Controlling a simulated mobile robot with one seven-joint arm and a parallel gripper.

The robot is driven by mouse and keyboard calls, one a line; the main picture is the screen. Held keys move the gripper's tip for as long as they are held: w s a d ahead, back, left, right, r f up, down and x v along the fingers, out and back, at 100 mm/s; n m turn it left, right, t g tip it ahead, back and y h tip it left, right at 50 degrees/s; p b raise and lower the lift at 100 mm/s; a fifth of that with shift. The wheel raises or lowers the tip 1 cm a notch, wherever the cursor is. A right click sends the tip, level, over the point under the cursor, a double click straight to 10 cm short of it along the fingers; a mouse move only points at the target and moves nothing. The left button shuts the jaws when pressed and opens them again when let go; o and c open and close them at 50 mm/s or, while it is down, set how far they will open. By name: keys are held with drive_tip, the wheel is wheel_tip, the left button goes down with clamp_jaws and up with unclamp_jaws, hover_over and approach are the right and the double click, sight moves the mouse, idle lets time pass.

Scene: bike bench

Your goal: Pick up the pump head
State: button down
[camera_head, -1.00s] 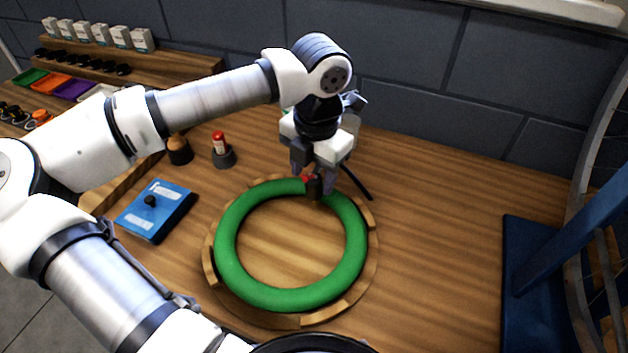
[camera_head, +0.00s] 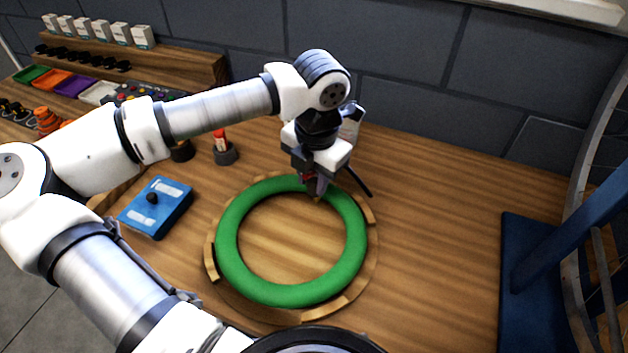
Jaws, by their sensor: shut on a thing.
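My gripper (camera_head: 316,187) is at the far side of the green ring-shaped tube (camera_head: 229,240), low over its upper right part. It is shut on a small dark and red piece (camera_head: 308,178), which I take to be the pump head; the fingers hide most of it. A thin black hose or rod (camera_head: 357,182) sticks out to the right behind the gripper. I cannot tell whether the held piece touches the tube.
The tube lies in a round wooden holder (camera_head: 211,262). A blue box with a black knob (camera_head: 158,207) and a red-capped bottle in a dark stand (camera_head: 224,152) are to the left. A blue stand (camera_head: 527,270) is at right. Wood between is clear.

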wheel_tip(320, 180, up, 20)
drive_tip(key=b, duration=0.2)
drive_tip(key=shift+b, duration=0.4)
idle(1.0)
